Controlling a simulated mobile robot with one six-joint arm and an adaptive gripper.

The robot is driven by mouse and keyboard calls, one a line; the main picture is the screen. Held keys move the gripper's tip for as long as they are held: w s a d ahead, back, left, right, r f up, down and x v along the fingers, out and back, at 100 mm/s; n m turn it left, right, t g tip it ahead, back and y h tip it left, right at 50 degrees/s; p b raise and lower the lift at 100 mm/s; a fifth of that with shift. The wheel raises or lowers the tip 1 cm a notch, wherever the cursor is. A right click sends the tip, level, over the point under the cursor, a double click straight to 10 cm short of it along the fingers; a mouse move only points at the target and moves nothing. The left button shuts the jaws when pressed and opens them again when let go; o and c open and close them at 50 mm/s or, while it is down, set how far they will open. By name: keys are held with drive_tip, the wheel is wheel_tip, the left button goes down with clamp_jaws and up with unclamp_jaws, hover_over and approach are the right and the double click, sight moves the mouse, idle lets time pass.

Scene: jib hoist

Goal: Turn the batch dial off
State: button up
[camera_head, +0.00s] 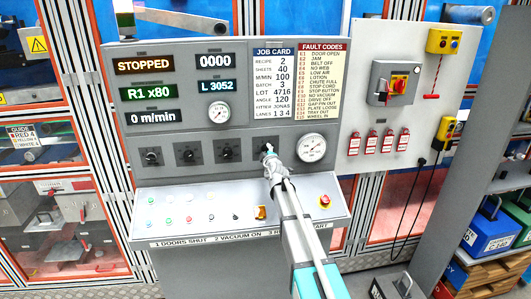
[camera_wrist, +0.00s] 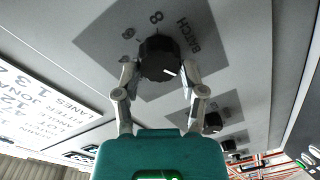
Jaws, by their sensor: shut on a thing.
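The batch dial (camera_wrist: 158,55) is a round black knob on a dark grey plate, with "BATCH" and the number 8 printed beside it. A short white pointer mark on its face points to the lower right in the wrist view. My gripper (camera_wrist: 160,74) has one finger on each side of the knob and is shut on it. In the head view my gripper (camera_head: 269,157) is at the rightmost dial of the row and hides most of that dial. The dial's off marking cannot be made out.
Several similar black dials sit to the left, the nearest being a dial (camera_head: 226,149). A round gauge (camera_head: 311,148) is close on the right. Below is a sloped shelf with buttons and a red stop button (camera_head: 324,201). The display (camera_head: 145,64) reads STOPPED.

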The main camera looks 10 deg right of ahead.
drive_tip(key=shift+n, duration=0.4)
drive_tip(key=o, duration=1.2)
drive_tip(key=shift+c, duration=0.2)
